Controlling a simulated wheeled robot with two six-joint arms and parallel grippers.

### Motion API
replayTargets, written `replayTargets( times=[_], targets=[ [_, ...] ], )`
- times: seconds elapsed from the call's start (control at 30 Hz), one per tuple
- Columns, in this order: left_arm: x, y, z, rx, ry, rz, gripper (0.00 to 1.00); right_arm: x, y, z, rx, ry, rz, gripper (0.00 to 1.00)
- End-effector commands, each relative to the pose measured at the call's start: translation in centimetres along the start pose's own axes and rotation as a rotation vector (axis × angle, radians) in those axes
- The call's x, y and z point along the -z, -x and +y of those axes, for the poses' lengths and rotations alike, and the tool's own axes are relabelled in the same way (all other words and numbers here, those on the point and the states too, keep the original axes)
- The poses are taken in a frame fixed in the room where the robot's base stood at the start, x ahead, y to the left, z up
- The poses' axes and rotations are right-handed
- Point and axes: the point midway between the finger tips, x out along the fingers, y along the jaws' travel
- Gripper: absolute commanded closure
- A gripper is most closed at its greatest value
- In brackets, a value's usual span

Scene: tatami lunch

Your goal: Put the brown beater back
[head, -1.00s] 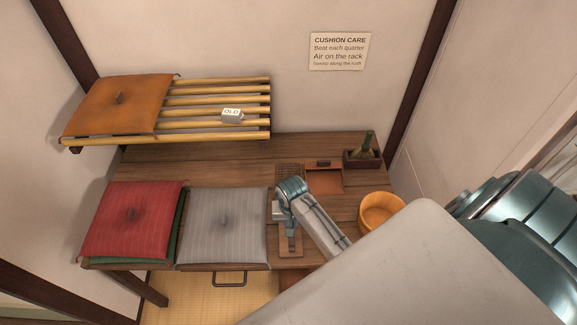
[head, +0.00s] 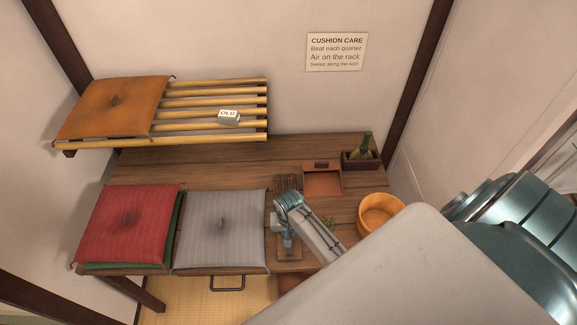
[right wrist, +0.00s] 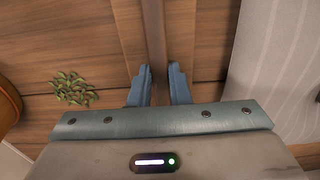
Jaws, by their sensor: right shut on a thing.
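The brown beater's dark woven head (head: 287,183) shows just behind my right gripper in the head view, over the wooden bench. In the right wrist view its dark brown handle (right wrist: 155,35) runs straight up between the two blue fingers. My right gripper (right wrist: 159,75) is shut on that handle; in the head view the gripper (head: 284,239) is low over the bench, right of the grey cushion. A flat brown piece (head: 290,254) lies below and around it. My right arm hides part of the handle. My left gripper is not in view.
A red cushion (head: 127,224) and a grey cushion (head: 221,230) lie left of the gripper. A slatted rack (head: 215,96) stands behind.

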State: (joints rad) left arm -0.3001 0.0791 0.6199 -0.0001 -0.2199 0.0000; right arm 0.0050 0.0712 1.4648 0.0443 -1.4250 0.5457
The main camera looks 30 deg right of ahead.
Motion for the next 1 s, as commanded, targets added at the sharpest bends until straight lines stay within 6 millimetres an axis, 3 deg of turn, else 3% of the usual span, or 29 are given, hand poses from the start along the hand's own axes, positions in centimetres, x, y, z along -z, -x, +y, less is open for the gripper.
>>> replayTargets(
  times=[0.03,0.17,0.57,1.0],
  targets=[
    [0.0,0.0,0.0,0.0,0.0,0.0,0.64,0.0,0.0,0.0,0.0,0.0,0.001,0.82],
    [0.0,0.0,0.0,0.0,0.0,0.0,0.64,0.0,0.0,0.0,0.0,0.0,0.0,0.58],
    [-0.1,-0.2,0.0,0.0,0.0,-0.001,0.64,0.0,0.7,0.0,0.001,0.0,0.001,0.58],
    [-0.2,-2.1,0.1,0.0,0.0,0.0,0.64,0.0,8.4,0.0,0.001,0.0,0.004,0.58]
  ],
)
